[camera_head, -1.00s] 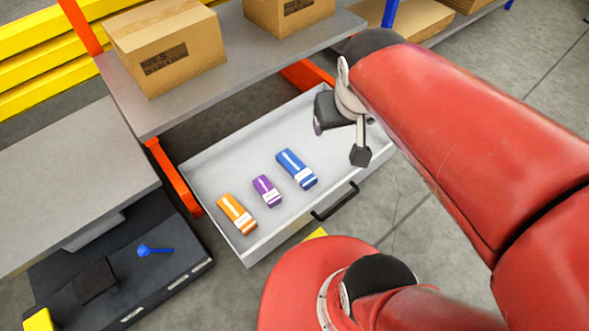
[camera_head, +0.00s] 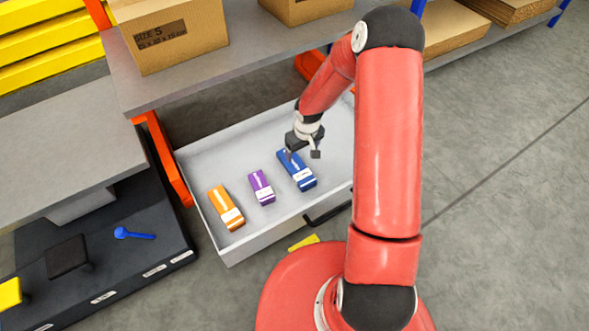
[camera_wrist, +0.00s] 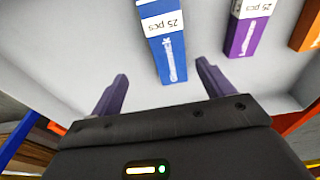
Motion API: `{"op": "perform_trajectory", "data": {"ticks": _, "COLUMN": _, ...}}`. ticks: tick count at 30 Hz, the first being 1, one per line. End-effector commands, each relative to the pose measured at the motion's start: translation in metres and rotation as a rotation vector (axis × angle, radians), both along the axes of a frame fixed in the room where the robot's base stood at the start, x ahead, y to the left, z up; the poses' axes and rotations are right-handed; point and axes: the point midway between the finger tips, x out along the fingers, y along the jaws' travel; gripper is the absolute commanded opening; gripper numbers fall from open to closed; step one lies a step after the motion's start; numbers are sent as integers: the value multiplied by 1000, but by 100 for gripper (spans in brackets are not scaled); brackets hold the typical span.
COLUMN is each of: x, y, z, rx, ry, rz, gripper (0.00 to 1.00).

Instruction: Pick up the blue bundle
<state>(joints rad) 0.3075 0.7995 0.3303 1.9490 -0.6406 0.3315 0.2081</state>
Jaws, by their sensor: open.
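The blue bundle (camera_head: 297,170) lies in the open grey drawer (camera_head: 240,243), the rightmost of three bundles. It has a white band, and the wrist view shows the blue bundle (camera_wrist: 168,50) beyond my fingertips, roughly between their lines. My gripper (camera_head: 302,152) is over the far end of the blue bundle in the head view and covers part of it. I cannot tell the exact height above the bundle.
A purple bundle (camera_head: 261,187) and an orange bundle (camera_head: 226,208) lie to the left in the drawer. A shelf with cardboard boxes (camera_head: 180,38) overhangs the drawer's back. A black drawer handle (camera_head: 328,213) is at the front. The drawer floor right of the blue bundle looks clear.

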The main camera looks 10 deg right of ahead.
Motion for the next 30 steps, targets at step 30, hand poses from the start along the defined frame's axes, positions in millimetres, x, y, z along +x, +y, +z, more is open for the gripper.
{"op": "perform_trajectory", "data": {"ticks": 30, "x": 12, "y": 16, "z": -94, "rx": 18, "ry": 8, "rz": 4, "gripper": 80}}
